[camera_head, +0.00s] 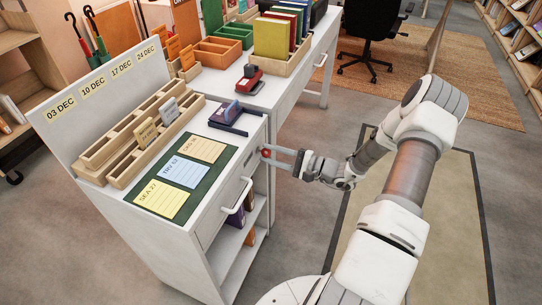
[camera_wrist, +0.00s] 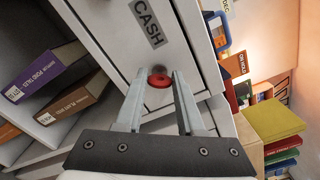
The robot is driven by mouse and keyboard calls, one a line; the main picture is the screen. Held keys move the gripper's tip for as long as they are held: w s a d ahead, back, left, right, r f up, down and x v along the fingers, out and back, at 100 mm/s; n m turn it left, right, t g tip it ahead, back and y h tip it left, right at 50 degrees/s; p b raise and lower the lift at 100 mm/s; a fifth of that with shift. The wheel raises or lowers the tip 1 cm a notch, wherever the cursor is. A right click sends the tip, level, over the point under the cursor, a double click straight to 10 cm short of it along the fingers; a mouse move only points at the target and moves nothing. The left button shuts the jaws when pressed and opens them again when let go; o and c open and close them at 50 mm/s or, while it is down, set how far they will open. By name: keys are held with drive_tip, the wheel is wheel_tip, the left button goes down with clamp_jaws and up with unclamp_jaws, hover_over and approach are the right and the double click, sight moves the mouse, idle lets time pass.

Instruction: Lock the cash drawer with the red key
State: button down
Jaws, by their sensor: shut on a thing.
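The red key (camera_wrist: 159,82) is between the fingertips of my gripper (camera_wrist: 158,88) in the wrist view, with its round red head showing. In the head view the red key (camera_head: 265,153) is at the right end of the cash drawer's front. My gripper (camera_head: 280,158) is shut on it, reaching in from the right. The white cash drawer (camera_wrist: 120,38) carries a "CASH" label (camera_wrist: 148,22) and looks closed. The key's shaft and the lock are hidden behind the head, so I cannot tell how far in the key is.
The white desk (camera_head: 128,225) carries a green mat (camera_head: 156,205) with cards, wooden card racks (camera_head: 120,150) and a dark blue stamp pad (camera_head: 232,122). The drawer handle (camera_head: 238,198) sticks out left of my gripper. Books stand on shelves below.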

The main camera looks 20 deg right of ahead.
drive_tip(key=n+b, duration=0.2)
drive_tip(key=n, duration=0.4)
drive_tip(key=shift+f+n, duration=0.15)
drive_tip(key=shift+n, duration=0.15)
drive_tip(key=shift+b, duration=0.3)
drive_tip(key=c, duration=0.5)
unclamp_jaws()
drive_tip(key=shift+s, duration=0.1)
drive_tip(key=p+v, duration=0.3)
drive_tip(key=v, duration=1.4)
drive_tip(key=shift+s+d, duration=0.1)
drive_tip(key=shift+s, duration=0.05)
drive_tip(key=shift+p, duration=0.3)
